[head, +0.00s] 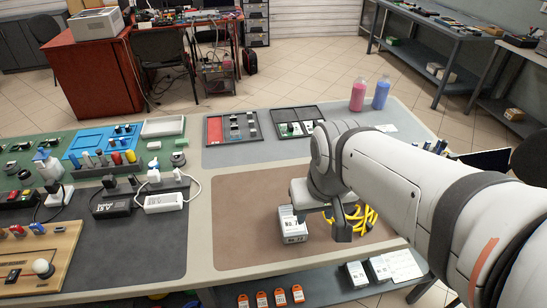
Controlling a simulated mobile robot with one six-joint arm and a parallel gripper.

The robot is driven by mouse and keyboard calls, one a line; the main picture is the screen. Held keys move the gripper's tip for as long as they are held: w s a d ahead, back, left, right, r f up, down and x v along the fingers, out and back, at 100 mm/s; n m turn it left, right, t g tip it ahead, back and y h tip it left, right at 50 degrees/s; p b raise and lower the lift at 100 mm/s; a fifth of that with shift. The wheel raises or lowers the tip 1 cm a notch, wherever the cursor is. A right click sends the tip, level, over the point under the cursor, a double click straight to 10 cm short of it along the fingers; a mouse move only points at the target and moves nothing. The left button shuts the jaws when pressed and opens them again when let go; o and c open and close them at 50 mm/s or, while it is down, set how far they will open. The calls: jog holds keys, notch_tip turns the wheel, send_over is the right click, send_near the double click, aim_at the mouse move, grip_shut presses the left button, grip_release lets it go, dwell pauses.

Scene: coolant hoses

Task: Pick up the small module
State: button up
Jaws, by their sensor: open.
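A small grey box-like module (292,225) with a white label sits on the brown mat, near its middle. My gripper (322,213) is open, just right of the module and over the mat, pointing down. Part of my gripper overlaps the module's upper edge in the picture, and I cannot tell whether they touch. Yellow hoses (352,220) lie on the mat right of the module, partly hidden behind my gripper and arm.
The brown mat (240,205) is bare left of the module. Two trays (231,127) with small parts stand behind it, and pink (358,95) and blue (381,94) bottles at the back right. A power strip (163,203) lies left. A lower shelf (325,290) holds boxes.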

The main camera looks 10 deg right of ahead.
aim_at(292, 218)
jog(key=shift+o, duration=0.7)
jog(key=shift+w, duration=0.3)
jog(key=o, duration=0.6)
jog(key=w+f+g+p, duration=0.1)
jog(key=w+f+p, duration=0.2)
jog(key=w, duration=0.4)
jog(key=shift+w+a+f, duration=0.15)
jog(key=shift+a, duration=0.2)
jog(key=shift+o, duration=1.1)
jog(key=shift+g, duration=0.8)
jog(key=w+f, duration=0.2)
jog(key=w+f+p, duration=0.1)
jog(key=w+f, duration=0.1)
jog(key=f, duration=0.1)
jog(key=w+f+p, duration=0.1)
jog(key=w+f, duration=0.1)
jog(key=f, duration=0.1)
jog(key=shift+a, duration=0.1)
jog(key=shift+w+f, duration=0.15)
jog(key=shift+f, duration=0.25)
notch_tip(292, 218, down, 2)
jog(key=shift+f+p, duration=0.25)
jog(key=shift+p, duration=0.05)
jog(key=shift+s+f+p, duration=0.15)
jog(key=shift+f+p, duration=0.1)
jog(key=shift+f, duration=1.2)
jog(key=shift+s+f+p, duration=0.1)
jog(key=shift+f+p, duration=0.15)
jog(key=shift+f, duration=1.15)
